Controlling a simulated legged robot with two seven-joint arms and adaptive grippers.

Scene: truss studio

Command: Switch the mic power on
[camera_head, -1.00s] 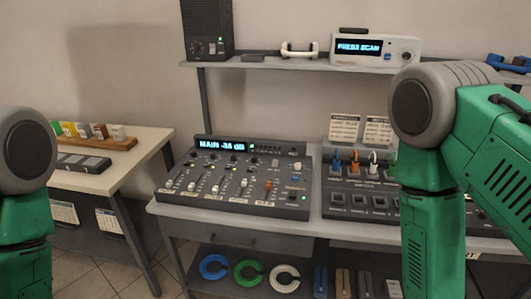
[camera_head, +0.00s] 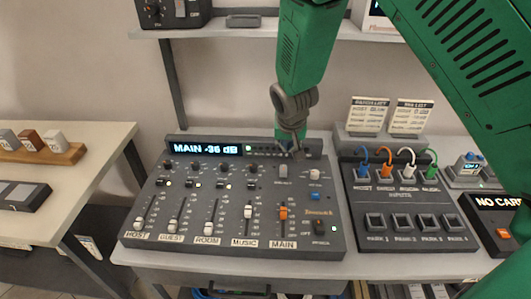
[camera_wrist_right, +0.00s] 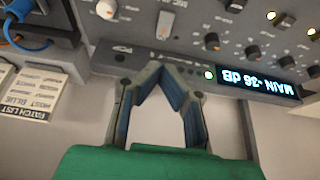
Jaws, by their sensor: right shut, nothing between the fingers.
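The mixing console (camera_head: 155,228) stands on the bench in the head view, its display reading "MAIN -36 dB". A small light-grey toggle lever (camera_head: 283,171) sits at the console's upper right. It also shows in the right wrist view (camera_wrist_right: 165,24), beside a partly cut-off label starting "MIC". Its position is hard to tell. My right gripper (camera_head: 291,150) is shut and empty at the console's back edge, just behind the lever. In the wrist view its closed fingertips (camera_wrist_right: 160,68) point toward the lever, with a visible gap. My left gripper is out of view.
A patch box (camera_head: 410,240) with several coloured plugs stands right of the console. Two list cards (camera_head: 410,115) stand behind it. The shelf (camera_head: 230,31) runs above the console, close to my right arm. A "NO CARD" device (camera_head: 500,215) is at the far right.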

